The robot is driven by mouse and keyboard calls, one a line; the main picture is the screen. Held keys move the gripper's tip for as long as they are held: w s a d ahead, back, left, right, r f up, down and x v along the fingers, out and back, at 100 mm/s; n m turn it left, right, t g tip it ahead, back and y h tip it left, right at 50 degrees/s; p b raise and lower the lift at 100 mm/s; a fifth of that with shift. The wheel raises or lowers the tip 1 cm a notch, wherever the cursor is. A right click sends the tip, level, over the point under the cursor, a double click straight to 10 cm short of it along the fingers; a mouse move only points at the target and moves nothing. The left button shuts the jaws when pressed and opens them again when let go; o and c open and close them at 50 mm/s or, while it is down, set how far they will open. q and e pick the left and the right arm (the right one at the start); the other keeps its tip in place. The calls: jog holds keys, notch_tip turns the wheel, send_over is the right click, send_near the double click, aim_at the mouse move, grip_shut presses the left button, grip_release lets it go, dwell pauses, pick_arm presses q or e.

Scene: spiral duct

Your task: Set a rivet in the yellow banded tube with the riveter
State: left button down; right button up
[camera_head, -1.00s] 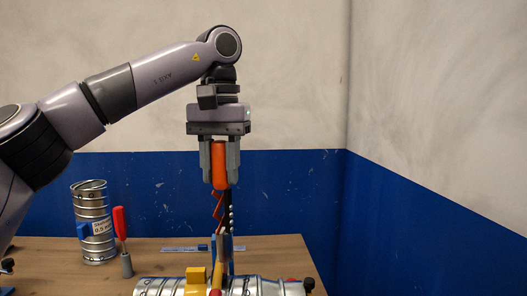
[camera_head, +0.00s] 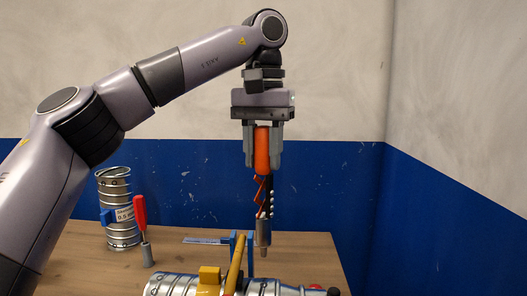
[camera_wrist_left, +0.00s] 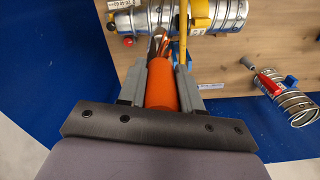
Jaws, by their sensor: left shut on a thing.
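My left gripper (camera_head: 262,160) is shut on the orange handle of the riveter (camera_head: 261,146). The riveter hangs upright, nose down, with its tip over the back side of the yellow banded tube (camera_head: 180,285). I cannot tell whether the tip touches the tube. The tube is a silvery duct lying along the front of the table, partly cut off by the picture's lower edge. A yellow block (camera_head: 209,274) and a slanted yellow bar (camera_head: 234,264) stand at it. In the left wrist view the orange handle (camera_wrist_left: 160,88) sits between the fingers, below the tube (camera_wrist_left: 150,20). My right gripper is out of view.
A second silvery duct (camera_head: 119,230) stands upright at the back left. A red-handled tool (camera_head: 140,212) stands beside it. A blue upright piece (camera_head: 243,245) is just left of the riveter. A flat labelled strip (camera_head: 203,240) lies behind. Walls close the back and right.

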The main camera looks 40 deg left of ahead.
aim_at(263, 193)
pick_arm(q)
jog(key=shift+f+b, duration=1.5)
jog(key=shift+f, duration=1.25)
jog(key=shift+f+p, duration=0.2)
jog(key=shift+p, duration=0.1)
jog(key=shift+p, duration=0.5)
jog(key=shift+p, duration=0.4)
jog(key=shift+f, duration=0.6)
dwell(0.4)
jog(key=shift+s+f, duration=0.1)
jog(key=shift+f, duration=0.05)
dwell(1.2)
